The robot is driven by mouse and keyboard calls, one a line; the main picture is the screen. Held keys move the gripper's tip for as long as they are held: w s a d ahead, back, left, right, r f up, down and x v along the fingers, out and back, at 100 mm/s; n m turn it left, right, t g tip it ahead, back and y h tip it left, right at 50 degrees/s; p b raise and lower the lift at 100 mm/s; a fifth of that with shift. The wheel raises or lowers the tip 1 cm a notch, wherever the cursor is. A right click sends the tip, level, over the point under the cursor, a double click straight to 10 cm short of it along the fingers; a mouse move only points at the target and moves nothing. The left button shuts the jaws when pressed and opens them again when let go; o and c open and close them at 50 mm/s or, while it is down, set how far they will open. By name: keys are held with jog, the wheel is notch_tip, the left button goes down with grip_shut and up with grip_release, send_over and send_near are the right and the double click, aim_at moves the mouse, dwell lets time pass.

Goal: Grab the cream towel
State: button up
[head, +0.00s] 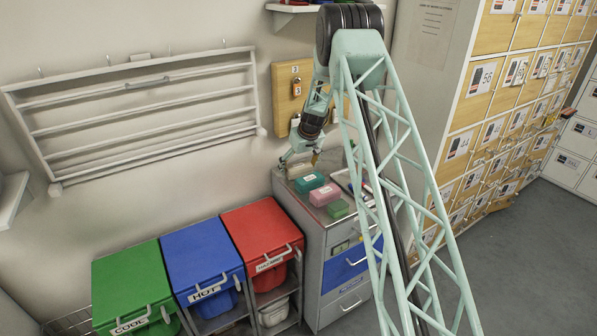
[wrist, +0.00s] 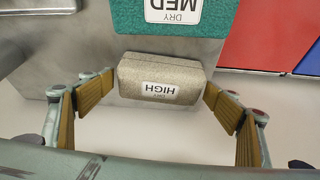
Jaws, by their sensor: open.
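The cream towel (wrist: 160,78) is a beige speckled block in the wrist view, with a white label reading "HIGH" upside down. It lies on the grey metal cabinet top, close beside a teal item (wrist: 210,18) labelled "DRY MED". My gripper (wrist: 158,92) is open, with one finger to the left and one to the right of the towel, and gaps show on both sides. In the head view my gripper (head: 299,163) is over the back left of the cabinet top, and the towel is mostly hidden there.
The teal item (head: 309,183), a pink item (head: 325,196) and a green item (head: 338,209) stand in a row on the cabinet. Red (head: 262,232), blue (head: 201,256) and green (head: 130,280) lidded bins stand left. The wall is close behind my gripper.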

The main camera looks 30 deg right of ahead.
aim_at(298, 165)
jog(key=shift+c, duration=0.7)
jog(key=c, duration=0.8)
jog(key=shift+c, duration=0.2)
jog(key=shift+r, duration=5)
